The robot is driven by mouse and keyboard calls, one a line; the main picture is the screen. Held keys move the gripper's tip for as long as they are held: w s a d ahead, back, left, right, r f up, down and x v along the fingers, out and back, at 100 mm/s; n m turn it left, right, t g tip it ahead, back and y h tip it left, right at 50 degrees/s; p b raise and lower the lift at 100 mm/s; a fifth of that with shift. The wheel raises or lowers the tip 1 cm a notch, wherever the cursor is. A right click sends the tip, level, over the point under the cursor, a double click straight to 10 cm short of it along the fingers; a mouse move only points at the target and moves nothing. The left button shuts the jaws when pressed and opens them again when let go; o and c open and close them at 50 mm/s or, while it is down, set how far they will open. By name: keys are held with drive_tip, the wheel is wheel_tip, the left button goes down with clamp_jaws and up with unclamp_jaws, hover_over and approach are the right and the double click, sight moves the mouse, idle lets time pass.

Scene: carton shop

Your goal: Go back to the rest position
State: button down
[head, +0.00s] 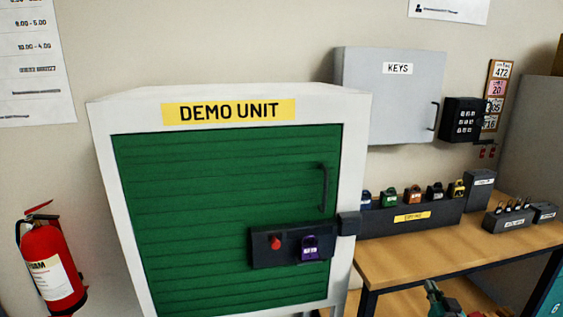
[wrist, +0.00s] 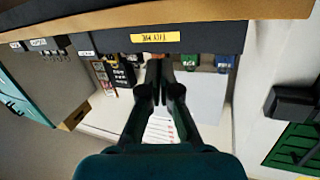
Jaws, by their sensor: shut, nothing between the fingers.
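My gripper (wrist: 160,82) shows in the wrist view, its two dark fingers together with nothing held between them. It points toward the dark padlock rack (wrist: 112,40), which looks upside down in this view. In the head view the rack (head: 372,222) stands on the wooden bench with several coloured padlocks along its top. I cannot tell from the wrist view how far the fingertips are from the rack.
The white DEMO UNIT cabinet (head: 103,190) has its green shutter (head: 215,205) down, with a purple padlock (head: 309,248) on its hasp bar. A grey KEYS box (head: 385,105) hangs above the wooden bench (head: 425,255). A red extinguisher (head: 50,265) is at left.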

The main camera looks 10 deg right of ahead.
drive_tip(key=s+a+f+y, duration=0.1)
drive_tip(key=s+a+f, duration=0.4)
drive_tip(key=s+a, duration=0.25)
drive_tip(key=s+a+f+n, duration=0.1)
drive_tip(key=s+a+f, duration=0.3)
drive_tip(key=s+a, duration=0.3)
drive_tip(key=s+a+f+y, duration=0.1)
drive_tip(key=s+a+f, duration=0.45)
drive_tip(key=a, duration=0.35)
drive_tip(key=s+a+r+n+y, duration=0.1)
drive_tip(key=s+a+r, duration=0.2)
drive_tip(key=s, duration=0.5)
drive_tip(key=s+a+r+n+y, duration=0.1)
drive_tip(key=s+a+r+n, duration=0.1)
drive_tip(key=s, duration=0.7)
drive_tip(key=s+a+r+n+y, duration=0.1)
drive_tip(key=s+a+r+y, duration=0.1)
drive_tip(key=s+a+r, duration=0.2)
drive_tip(key=s+a, duration=0.2)
drive_tip(key=s, duration=0.2)
drive_tip(key=shift+s+a+r+g, duration=0.2)
drive_tip(key=shift+s+r+g, duration=0.1)
drive_tip(key=shift+s+g, duration=0.1)
